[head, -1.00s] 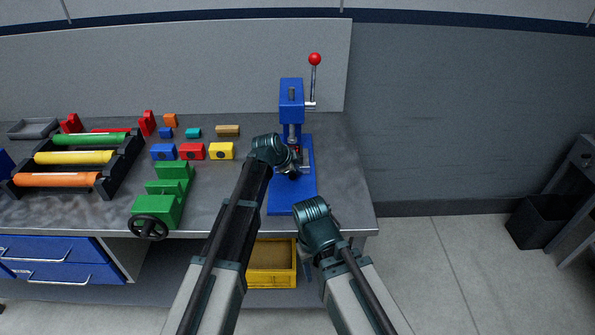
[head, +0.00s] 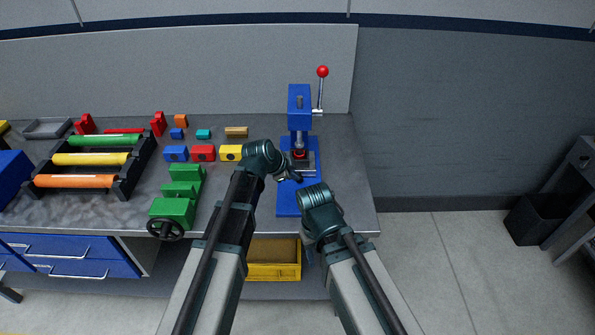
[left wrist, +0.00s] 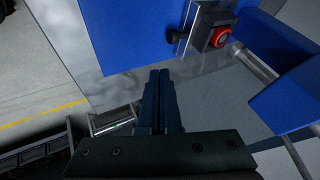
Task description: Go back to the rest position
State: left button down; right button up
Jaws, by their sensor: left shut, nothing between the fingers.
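My left gripper (head: 291,176) is at the left edge of the blue press, over or close to its base. In the left wrist view its two dark fingers (left wrist: 160,76) lie together with nothing between them. The blue press (head: 299,108) stands upright at the right end of the bench, its red-knobbed lever raised. A red part (head: 300,155) sits under its ram; it also shows as a red round piece (left wrist: 220,36) in the left wrist view, apart from the fingers. My right arm is bent in front of the press base; its gripper is hidden.
The metal bench (head: 240,200) holds a green vise (head: 176,202), a rack (head: 120,188) with coloured rollers, and several small blocks left of my left arm. A yellow bin (head: 273,272) is below the bench. Floor at right is clear up to a dark bin (head: 533,219).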

pick_arm(q)
jog(key=s+a+f+n+g+y, duration=0.2)
jog(key=s+n, duration=0.4)
jog(key=s, duration=0.6)
jog(key=s+a+f+n+g+y, duration=0.2)
jog(key=s+n, duration=0.5)
jog(key=s, duration=0.6)
jog(key=shift+s+a+f+g+y, duration=0.15)
jog(key=shift+s+a+g+y, duration=0.25)
jog(key=shift+g+y, duration=0.65)
